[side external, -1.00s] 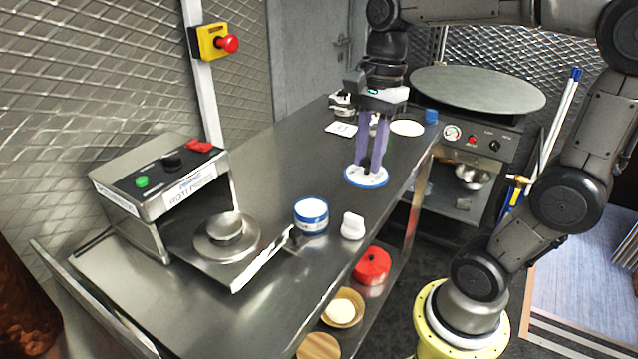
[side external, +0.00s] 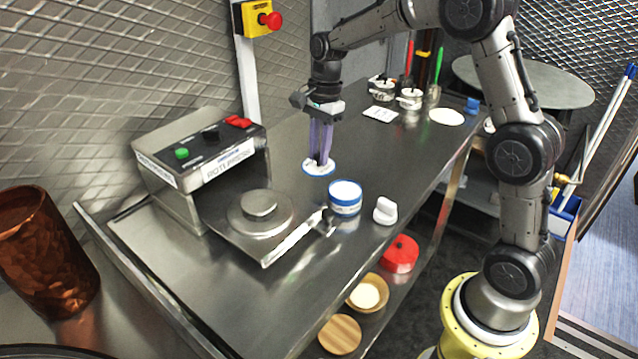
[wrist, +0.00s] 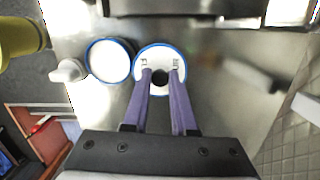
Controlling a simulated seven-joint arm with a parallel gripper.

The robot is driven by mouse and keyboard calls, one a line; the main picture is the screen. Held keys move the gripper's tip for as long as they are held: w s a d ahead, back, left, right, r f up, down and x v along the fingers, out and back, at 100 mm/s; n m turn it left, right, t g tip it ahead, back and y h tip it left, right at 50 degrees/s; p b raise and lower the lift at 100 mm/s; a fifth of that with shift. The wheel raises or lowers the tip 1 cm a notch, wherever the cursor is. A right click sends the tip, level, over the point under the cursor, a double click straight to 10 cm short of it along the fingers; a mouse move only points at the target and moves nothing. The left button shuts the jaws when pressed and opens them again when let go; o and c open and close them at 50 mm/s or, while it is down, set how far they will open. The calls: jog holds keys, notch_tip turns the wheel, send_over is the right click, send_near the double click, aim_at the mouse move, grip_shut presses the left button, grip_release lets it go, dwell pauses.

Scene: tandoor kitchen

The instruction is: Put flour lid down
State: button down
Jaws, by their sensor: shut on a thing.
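The flour lid (side external: 311,169) is a white disc with a blue rim and a dark knob in its middle. My gripper (side external: 320,163) points down with its purple fingers shut on the knob. In the wrist view the lid (wrist: 174,52) shows between and beyond the fingers (wrist: 160,78). The lid is at or just above the steel counter; I cannot tell whether it touches. The flour tub (side external: 345,200), white with a blue band and open on top, stands to the right and nearer the camera. In the wrist view the tub (wrist: 108,61) is just left of the lid.
The roti press (side external: 262,212) stands left of the tub. A white scoop-like piece (side external: 386,211) stands right of the tub. Small pots (side external: 410,98), a white card (side external: 381,114) and a white disc (side external: 447,117) lie farther back. The counter between is clear.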

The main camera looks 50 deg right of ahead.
jog(key=shift+f, duration=3.15)
jog(key=shift+f, duration=0.15)
jog(key=c, duration=0.7)
grip_release()
